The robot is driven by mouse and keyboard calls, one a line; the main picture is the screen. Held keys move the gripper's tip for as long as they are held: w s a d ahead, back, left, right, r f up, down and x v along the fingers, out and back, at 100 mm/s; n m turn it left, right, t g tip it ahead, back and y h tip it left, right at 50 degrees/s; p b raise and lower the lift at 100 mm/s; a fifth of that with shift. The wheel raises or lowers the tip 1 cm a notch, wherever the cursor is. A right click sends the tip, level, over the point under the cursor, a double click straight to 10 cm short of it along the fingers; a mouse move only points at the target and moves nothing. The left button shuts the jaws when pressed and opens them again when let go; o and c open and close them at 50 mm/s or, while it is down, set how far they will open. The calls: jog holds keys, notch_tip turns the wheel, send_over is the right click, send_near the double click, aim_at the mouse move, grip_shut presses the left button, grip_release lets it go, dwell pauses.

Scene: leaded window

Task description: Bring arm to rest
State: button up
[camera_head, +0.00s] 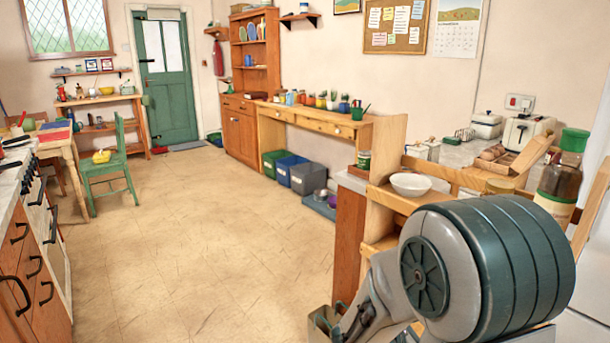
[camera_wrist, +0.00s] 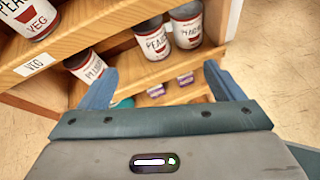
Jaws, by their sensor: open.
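My gripper (camera_wrist: 160,70) shows in the wrist view with its two blue fingers spread wide apart. It is open, with nothing held between the fingers. It points at wooden shelves (camera_wrist: 92,40) stocked with cans, and I cannot tell how far off they are. In the head view a large grey and dark teal part of my arm (camera_head: 485,265) fills the lower right. The gripper cannot be clearly made out there.
A white bowl (camera_head: 410,184), a brown-filled jar with a green lid (camera_head: 560,175) and an egg tray (camera_head: 497,158) are near my arm. The tiled floor (camera_head: 200,220) is clear.

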jog(key=s+r+m+g+y+p, duration=0.3)
jog(key=s+r+m+g+p, duration=0.2)
jog(key=s+r+m+p, duration=0.45)
jog(key=s+a+r+m+t+y+p, duration=0.1)
jog(key=s+a+r+m+y+p, duration=0.4)
jog(key=a+r+m+y, duration=0.3)
notch_tip(320, 180, up, 5)
jog(key=a+m, duration=0.1)
jog(key=m, duration=0.2)
jog(key=shift+f+t, duration=0.2)
jog(key=shift+t, duration=0.2)
jog(key=shift+s+m, duration=0.1)
jog(key=shift+m, duration=0.15)
